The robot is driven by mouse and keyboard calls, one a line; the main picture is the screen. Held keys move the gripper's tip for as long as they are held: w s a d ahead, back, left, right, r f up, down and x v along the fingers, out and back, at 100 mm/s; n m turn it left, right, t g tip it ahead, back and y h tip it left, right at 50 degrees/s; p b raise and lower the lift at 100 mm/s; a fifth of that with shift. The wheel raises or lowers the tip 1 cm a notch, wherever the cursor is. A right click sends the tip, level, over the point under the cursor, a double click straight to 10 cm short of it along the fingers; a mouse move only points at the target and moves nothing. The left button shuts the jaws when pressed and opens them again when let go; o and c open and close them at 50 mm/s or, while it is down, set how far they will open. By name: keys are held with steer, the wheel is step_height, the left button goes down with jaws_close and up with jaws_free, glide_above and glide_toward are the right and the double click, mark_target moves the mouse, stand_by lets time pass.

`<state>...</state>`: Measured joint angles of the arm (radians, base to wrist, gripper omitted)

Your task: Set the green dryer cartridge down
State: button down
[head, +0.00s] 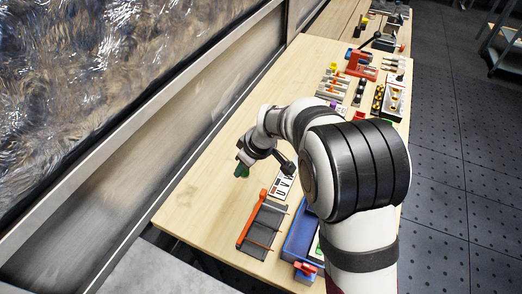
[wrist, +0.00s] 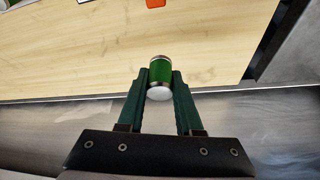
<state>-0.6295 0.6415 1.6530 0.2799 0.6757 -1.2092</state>
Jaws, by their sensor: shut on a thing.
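The green dryer cartridge (wrist: 160,75) is a short green cylinder with a silvery band at its far end and a white near end. My gripper (wrist: 160,80) is shut on it, one dark green finger on each side. In the head view, my gripper (head: 243,167) is over the left part of the wooden table, with a bit of the green cartridge (head: 243,173) showing below it. I cannot tell how high the cartridge is above the table top.
A grey rack with an orange bar (head: 247,222) and a white marked card (head: 283,183) lie near my gripper. A blue bin (head: 299,236) is to the right. Several parts and fixtures fill the table's far end. Bare wood (head: 205,178) lies left of my gripper.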

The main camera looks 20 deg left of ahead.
steer(key=w+d+m+t+h, duration=0.1)
steer(key=w+d+m, duration=0.4)
steer(key=w+d, duration=0.4)
steer(key=w+d+m+t+h, duration=0.2)
steer(key=w+d+m, duration=0.35)
steer(key=d, duration=0.65)
steer(key=a+f, duration=0.2)
steer(key=a, duration=0.1)
steer(key=w+a+f, duration=0.1)
steer(key=a+f, duration=0.1)
steer(key=a, duration=0.2)
steer(key=w+a+f, duration=0.1)
steer(key=a+f, duration=0.1)
steer(key=a, duration=0.2)
steer(key=shift+w+f, duration=0.1)
steer(key=shift+f, duration=1.9)
steer(key=shift+f, duration=0.1)
steer(key=c, duration=0.6)
jaws_free()
